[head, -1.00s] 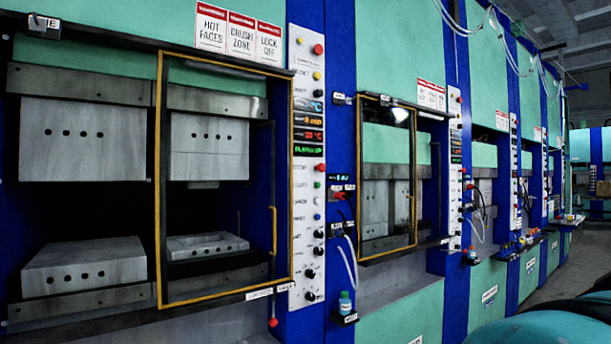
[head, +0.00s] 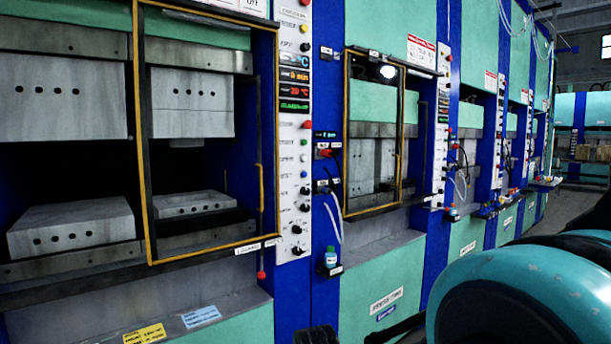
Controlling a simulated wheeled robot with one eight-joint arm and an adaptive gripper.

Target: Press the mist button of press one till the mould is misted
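The nearest press (head: 66,97) fills the left; I cannot read a name on it. Its mould stands apart, with the upper half (head: 190,108) high above the lower half (head: 193,204). A yellow-framed guard (head: 277,130) stands around part of the opening. The control panel (head: 293,205) has a column of small buttons, including red (head: 307,125), green (head: 306,142) and blue (head: 304,174), with black knobs below. The labels are too small to read, so I cannot tell which is the mist button. A dark ridged tip at the bottom edge looks like my gripper (head: 317,335), mostly cut off.
A small bottle (head: 331,258) stands on a bracket right of the panel, with hoses above it. A second press (head: 376,160) and more presses line the wall to the right. Yellow and blue labels (head: 201,317) lie on the ledge. My teal arm link covers the lower right.

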